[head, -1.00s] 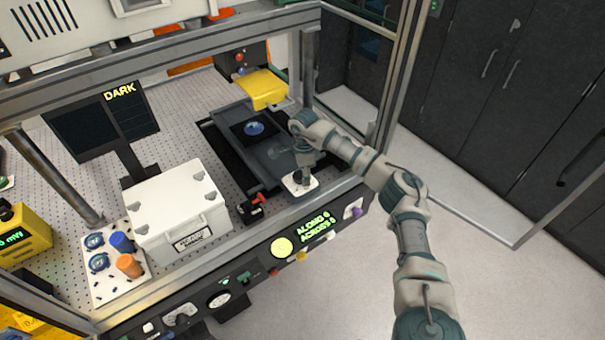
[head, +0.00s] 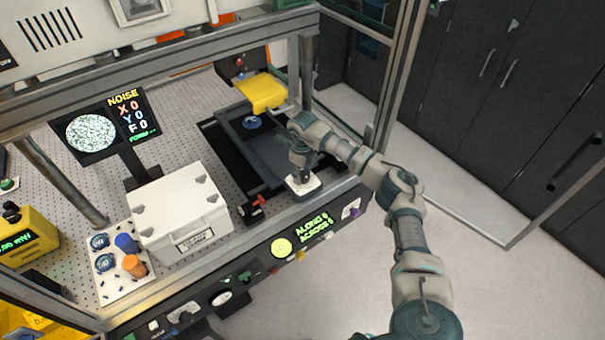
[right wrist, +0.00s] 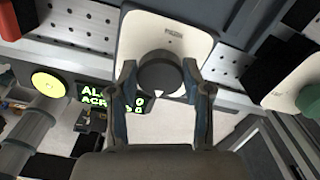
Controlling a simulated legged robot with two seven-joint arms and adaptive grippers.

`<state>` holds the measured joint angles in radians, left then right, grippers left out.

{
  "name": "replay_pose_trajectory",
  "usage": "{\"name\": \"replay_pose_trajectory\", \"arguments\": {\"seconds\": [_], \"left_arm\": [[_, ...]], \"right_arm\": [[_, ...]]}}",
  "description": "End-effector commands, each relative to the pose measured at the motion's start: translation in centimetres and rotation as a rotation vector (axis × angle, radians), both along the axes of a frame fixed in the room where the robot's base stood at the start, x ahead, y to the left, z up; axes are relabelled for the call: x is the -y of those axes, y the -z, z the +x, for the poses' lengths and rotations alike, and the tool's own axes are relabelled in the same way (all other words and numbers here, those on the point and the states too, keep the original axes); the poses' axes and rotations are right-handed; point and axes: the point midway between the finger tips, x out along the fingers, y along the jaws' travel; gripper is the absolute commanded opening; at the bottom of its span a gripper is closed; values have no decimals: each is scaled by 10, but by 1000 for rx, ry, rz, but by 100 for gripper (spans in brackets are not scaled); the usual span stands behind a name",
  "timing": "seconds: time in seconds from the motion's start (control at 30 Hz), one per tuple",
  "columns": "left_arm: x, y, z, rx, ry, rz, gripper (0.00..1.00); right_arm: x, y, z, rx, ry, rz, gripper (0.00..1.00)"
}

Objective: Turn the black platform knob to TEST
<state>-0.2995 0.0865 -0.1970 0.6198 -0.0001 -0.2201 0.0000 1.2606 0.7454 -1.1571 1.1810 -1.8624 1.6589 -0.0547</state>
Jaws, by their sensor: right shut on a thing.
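The black platform knob (right wrist: 160,73) stands on a white plate (right wrist: 140,30) in the right wrist view, between my right gripper's two fingers. A white pointer mark on the knob faces the bottom of that view. Small print on the plate above the knob is too small to read. My right gripper (right wrist: 160,68) is shut on the knob. In the head view the right gripper (head: 300,172) reaches down to the white plate (head: 313,183) at the bench's front right, and it mostly hides the knob. My left gripper is not in view.
A grey platform (head: 276,155) carries a blue disc (head: 252,123) close to a yellow block (head: 262,92). The monitor (head: 112,122) reads NOISE. A white box (head: 180,210) stands left. The frame post (head: 308,75) rises behind my arm. A front display (head: 312,226) reads ALONG 0, ACROSS 0.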

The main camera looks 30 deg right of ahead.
Motion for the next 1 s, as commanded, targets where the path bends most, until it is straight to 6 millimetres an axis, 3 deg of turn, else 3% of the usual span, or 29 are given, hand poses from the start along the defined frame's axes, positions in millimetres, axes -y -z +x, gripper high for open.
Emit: {"name": "replay_pose_trajectory", "arguments": {"seconds": [0.03,0.5,1.0], "left_arm": [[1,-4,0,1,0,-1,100],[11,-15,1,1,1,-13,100],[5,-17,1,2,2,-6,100]], "right_arm": [[-1,-7,4,18,42,5,14],[-3,-4,1,8,358,3,15],[1,0,-1,1,439,0,14]]}}
